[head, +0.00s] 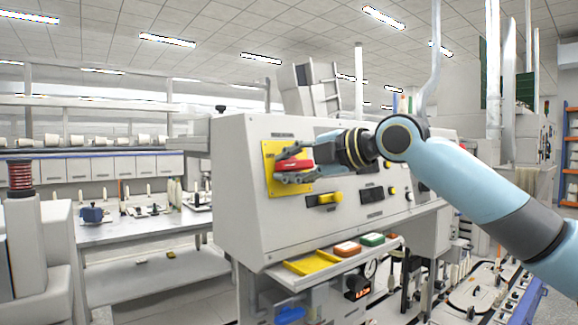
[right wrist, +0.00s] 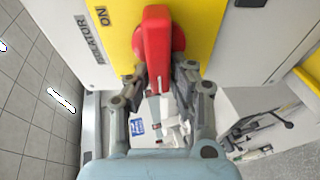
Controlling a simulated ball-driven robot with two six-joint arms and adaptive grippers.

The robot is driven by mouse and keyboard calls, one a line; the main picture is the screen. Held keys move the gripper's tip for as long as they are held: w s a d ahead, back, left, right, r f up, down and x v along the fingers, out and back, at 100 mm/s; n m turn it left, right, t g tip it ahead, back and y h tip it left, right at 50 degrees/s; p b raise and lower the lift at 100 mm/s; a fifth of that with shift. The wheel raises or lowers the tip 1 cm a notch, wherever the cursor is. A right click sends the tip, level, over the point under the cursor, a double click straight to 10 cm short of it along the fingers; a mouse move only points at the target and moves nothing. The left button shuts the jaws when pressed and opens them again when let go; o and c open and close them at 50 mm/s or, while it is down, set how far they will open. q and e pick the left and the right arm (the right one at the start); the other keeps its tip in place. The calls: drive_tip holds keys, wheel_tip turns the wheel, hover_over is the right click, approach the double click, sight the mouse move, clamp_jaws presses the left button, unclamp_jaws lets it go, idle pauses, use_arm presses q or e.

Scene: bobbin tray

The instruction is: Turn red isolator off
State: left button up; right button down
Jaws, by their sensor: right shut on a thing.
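The red isolator handle (head: 294,165) sits on a yellow plate (head: 270,176) at the left end of the grey control panel's sloped face. In the head view the handle lies roughly level, partly hidden by my fingers. In the right wrist view the red handle (right wrist: 156,50) runs up and down the picture, with the word ON on the yellow plate (right wrist: 112,40) to its left. My right gripper (head: 296,164) reaches in from the right. Its fingers (right wrist: 159,82) are shut on the handle, one on each side near its end. My left gripper is not in view.
The grey panel (head: 236,190) also carries a yellow-handled switch (head: 325,198) and other knobs right of the isolator. Below is a shelf with a yellow tray (head: 312,263), an orange block (head: 347,248) and a green block (head: 373,239). A bench (head: 130,232) stands at left.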

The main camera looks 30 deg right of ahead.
drive_tip(key=shift+f, duration=0.1)
idle(0.3)
drive_tip(key=c, duration=1.2)
unclamp_jaws()
